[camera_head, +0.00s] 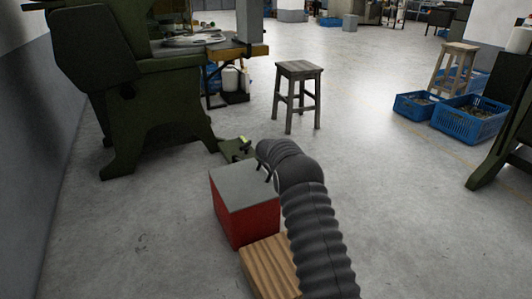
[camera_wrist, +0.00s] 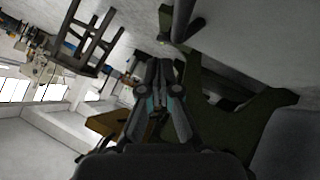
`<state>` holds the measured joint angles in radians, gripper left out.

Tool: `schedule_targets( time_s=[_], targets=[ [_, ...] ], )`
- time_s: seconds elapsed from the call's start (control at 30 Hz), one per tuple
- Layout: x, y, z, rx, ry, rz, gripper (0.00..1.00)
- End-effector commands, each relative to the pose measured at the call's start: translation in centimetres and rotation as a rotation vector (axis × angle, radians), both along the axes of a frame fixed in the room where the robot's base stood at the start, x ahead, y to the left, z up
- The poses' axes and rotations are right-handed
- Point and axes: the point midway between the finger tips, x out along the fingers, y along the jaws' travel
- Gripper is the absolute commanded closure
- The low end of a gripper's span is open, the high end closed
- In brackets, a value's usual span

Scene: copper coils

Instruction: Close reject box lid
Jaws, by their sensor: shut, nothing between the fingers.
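The reject box (camera_head: 250,226) is a red box on the floor, left of my arm in the head view. Its grey lid (camera_head: 240,186) lies flat across the top, and the inside of the box does not show. My arm's dark end is at the lid's right rear edge and covers part of it. Whether it touches the lid cannot be told. In the wrist view my gripper (camera_wrist: 158,75) is shut and empty, and its fingers come together. The box cannot be made out in the wrist view.
A wooden block (camera_head: 267,267) lies in front of the box, beside my arm. A green machine (camera_head: 140,95) stands behind left, and a wooden stool (camera_head: 299,72) stands beyond the box. Blue crates (camera_head: 468,120) are at the right. The floor between is clear.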

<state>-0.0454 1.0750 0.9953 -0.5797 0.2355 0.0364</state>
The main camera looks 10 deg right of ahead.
Motion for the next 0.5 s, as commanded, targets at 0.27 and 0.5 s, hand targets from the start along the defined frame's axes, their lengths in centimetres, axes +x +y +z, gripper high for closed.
schedule_targets(
  time_s=[0.27, 0.5],
  targets=[
    [0.4, -1.3, -3.4, 0.0, -0.001, 0.0, 1.0],
    [0.5, -1.7, -4.2, -0.001, -0.001, 0.0, 1.0]
  ],
)
